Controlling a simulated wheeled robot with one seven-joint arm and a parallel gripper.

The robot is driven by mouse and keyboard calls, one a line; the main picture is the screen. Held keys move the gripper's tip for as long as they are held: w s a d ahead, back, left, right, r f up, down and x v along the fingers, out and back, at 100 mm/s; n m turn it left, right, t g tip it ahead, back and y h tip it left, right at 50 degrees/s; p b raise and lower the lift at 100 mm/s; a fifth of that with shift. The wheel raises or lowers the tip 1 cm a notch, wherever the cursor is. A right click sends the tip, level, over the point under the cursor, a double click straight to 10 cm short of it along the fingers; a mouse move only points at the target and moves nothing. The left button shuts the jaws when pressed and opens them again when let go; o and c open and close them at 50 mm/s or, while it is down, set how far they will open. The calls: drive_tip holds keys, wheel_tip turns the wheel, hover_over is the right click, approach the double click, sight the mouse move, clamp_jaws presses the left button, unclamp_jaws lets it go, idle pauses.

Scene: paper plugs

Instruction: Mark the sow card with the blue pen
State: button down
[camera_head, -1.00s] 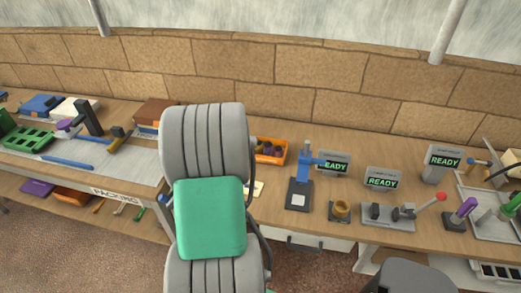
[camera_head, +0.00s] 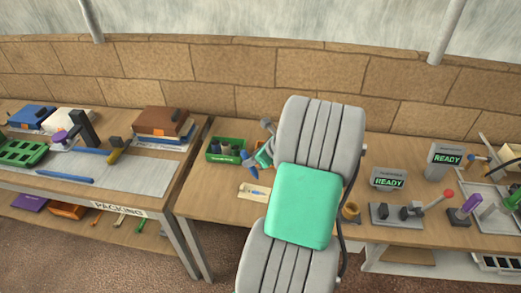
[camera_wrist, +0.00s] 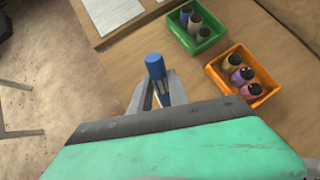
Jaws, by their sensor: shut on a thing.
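The sow card is probably the small cream card (camera_head: 254,191) lying on the bench near its front edge, with a bluish mark on it too small to read. My gripper (camera_wrist: 160,98) is shut on a blue-topped, upright-looking pen (camera_wrist: 155,66) in the wrist view. In the head view the blue pen (camera_head: 249,161) shows above and behind the card, apart from it in the picture. My arm hides most of my gripper there. The card cannot be made out in the wrist view, and the pen's lower end is hidden by the fingers.
A green tray (camera_head: 213,156) with small bottles stands at the bench's back left. An orange tray (camera_wrist: 212,71) with bottles is beside it. A packing table (camera_head: 120,206) stands to the left across a gap. Lever fixtures (camera_head: 395,217) and READY displays (camera_head: 388,181) are to the right.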

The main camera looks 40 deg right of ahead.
drive_tip(key=f+b, duration=0.1)
drive_tip(key=b, duration=0.1)
drive_tip(key=d+f+t+b, duration=0.1)
drive_tip(key=b, duration=0.1)
drive_tip(key=w+f+m+b, duration=0.1)
drive_tip(key=b, duration=0.1)
drive_tip(key=shift+d+f, duration=0.15)
drive_tip(key=shift+d, duration=0.25)
